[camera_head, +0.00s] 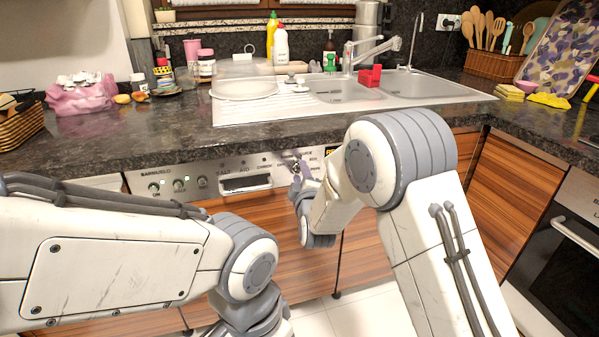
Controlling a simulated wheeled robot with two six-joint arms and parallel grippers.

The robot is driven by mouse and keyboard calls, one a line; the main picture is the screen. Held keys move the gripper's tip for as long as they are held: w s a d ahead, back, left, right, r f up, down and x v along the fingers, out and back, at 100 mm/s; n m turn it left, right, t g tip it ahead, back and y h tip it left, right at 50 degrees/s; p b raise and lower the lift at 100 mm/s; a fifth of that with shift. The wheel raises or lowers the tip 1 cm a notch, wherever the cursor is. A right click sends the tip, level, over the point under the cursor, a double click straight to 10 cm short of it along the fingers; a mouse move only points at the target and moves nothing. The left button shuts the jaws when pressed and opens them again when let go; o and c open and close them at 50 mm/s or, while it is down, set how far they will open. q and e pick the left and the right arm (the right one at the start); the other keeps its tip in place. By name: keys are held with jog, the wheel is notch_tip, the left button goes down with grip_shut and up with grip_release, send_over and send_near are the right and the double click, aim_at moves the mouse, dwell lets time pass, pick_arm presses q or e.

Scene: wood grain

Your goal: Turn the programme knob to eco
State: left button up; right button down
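The dishwasher's silver control panel (222,172) runs under the worktop edge, with several small round buttons at its left end and a dark recessed handle (246,184) in the middle. The programme knob (297,167) appears as a small round part on the right half of the panel, mostly covered by my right gripper. My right gripper (299,178) is at the panel in front of the knob, with its fingertips at or very near it. I cannot tell whether it grips the knob. The word eco is not readable. My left arm crosses the lower left; its gripper is out of the picture.
A dark stone worktop (110,133) overhangs the panel. It carries a sink (385,88), a white plate (244,88), bottles and a pink bag (82,97). Wooden cabinet fronts (510,175) and an oven (565,250) stand at the right.

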jog(key=m, duration=0.4)
jog(key=shift+g+b, duration=0.35)
jog(key=shift+g, duration=0.05)
jog(key=shift+d+m+g+y+b, duration=0.1)
jog(key=shift+m+g+y+b, duration=0.4)
jog(key=shift+m, duration=1.6)
jog(key=m+y+b, duration=0.1)
jog(key=m+b, duration=0.1)
jog(key=m, duration=0.2)
